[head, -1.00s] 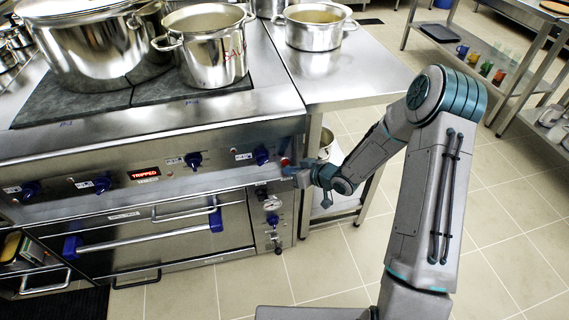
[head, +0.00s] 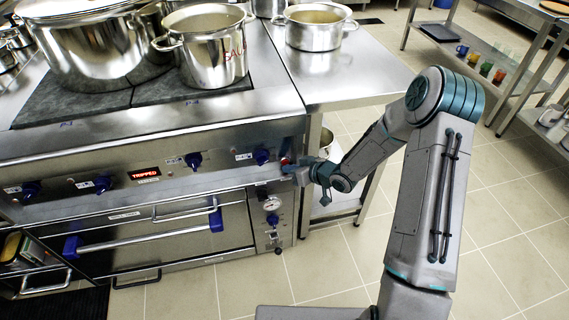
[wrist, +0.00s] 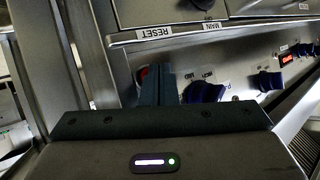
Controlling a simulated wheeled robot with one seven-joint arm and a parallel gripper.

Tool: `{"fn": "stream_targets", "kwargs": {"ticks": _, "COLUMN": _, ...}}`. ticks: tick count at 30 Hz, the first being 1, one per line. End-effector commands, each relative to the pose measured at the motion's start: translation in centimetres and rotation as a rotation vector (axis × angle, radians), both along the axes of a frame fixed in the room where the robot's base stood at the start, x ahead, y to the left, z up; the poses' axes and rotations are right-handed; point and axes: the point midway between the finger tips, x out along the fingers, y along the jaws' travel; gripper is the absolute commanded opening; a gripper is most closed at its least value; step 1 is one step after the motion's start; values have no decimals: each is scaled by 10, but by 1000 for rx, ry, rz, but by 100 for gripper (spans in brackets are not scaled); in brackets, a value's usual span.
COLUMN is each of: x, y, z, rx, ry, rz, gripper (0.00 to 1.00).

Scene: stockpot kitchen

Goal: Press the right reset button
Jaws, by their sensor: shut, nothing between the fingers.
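The reset button is a small red button at the right end of the stove's front panel; in the head view a bit of its red (head: 285,161) shows beside my gripper (head: 291,168). In the wrist view the red button (wrist: 144,72) is partly hidden behind my shut gripper fingers (wrist: 157,82), near a label reading RESET (wrist: 155,33). My fingertips are at the panel close to the button; whether they touch it I cannot tell. The fingers are shut with nothing between them. A red display (head: 145,173) on the panel reads TRIPPED.
Blue knobs line the panel, the closest one (head: 261,156) just left of my gripper. Below are an oven handle (head: 145,235) and a gauge (head: 271,203). Pots, such as a tall one (head: 212,60), stand on the stove top. Open tiled floor (head: 330,265) lies right of the stove.

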Motion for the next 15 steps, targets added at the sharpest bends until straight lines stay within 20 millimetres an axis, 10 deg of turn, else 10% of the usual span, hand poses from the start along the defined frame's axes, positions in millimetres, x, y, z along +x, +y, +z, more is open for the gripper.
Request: {"fn": "stream_targets", "kwargs": {"ticks": 15, "x": 5, "y": 2, "z": 0, "rx": 0, "ry": -1, "rz": 0, "gripper": 0}}
